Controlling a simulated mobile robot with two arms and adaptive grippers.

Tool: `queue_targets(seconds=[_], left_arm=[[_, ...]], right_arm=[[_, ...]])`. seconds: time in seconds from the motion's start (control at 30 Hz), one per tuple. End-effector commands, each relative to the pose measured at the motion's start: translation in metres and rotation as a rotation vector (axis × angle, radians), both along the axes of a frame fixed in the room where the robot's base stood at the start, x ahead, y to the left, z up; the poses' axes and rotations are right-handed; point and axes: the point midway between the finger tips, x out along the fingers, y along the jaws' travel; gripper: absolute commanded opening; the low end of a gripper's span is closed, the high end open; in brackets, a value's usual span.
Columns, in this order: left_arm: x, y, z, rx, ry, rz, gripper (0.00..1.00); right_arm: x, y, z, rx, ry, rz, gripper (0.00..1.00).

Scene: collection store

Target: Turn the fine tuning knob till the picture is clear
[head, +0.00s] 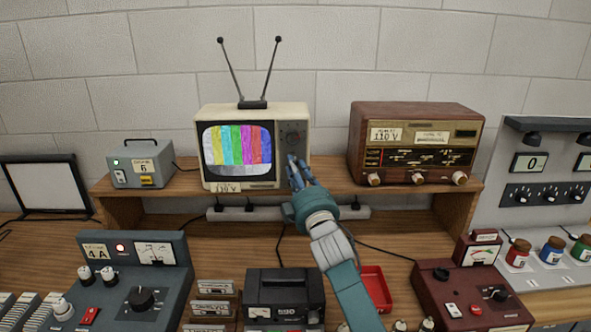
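A small cream television (253,111) with two antennas stands on the wooden shelf. Its screen (237,148) shows vertical colour bars, with somewhat rough, uneven edges. The dark control panel (293,135) is right of the screen, with a round dial in its upper part. My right gripper (295,167) reaches up from below, with its blue fingertips in front of the panel's lower part. The fingers hide what is there, so I cannot tell which knob they touch or whether they are closed on one. My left gripper is not in view.
A wooden radio (415,115) stands right of the television, and a small grey box (141,165) stands left. Below are a grey console (130,270), a black cassette unit (285,290), a red tray (375,288) and a dark red meter unit (470,290). A power strip runs under the shelf.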

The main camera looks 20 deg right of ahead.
Motion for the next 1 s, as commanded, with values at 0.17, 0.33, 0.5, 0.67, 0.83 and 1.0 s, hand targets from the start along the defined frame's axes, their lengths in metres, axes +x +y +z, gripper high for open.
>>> queue_targets(seconds=[0.17,0.33,0.5,0.67,0.83,1.0], left_arm=[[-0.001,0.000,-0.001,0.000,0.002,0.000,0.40],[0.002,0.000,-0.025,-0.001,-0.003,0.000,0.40],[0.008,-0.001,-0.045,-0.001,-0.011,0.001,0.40],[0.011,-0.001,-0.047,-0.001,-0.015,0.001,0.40],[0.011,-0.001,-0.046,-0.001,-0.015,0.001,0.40],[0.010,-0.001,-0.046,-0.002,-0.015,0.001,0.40]], right_arm=[[0.000,0.002,-0.001,0.003,0.000,0.003,0.00],[0.000,0.004,-0.009,0.106,-0.030,0.004,0.00],[0.000,0.004,-0.008,0.248,-0.071,0.003,0.00],[0.001,0.004,-0.004,0.300,-0.084,0.003,0.00],[0.001,0.004,-0.003,0.300,-0.083,0.004,0.00],[0.001,0.004,-0.003,0.299,-0.083,0.004,0.39]])
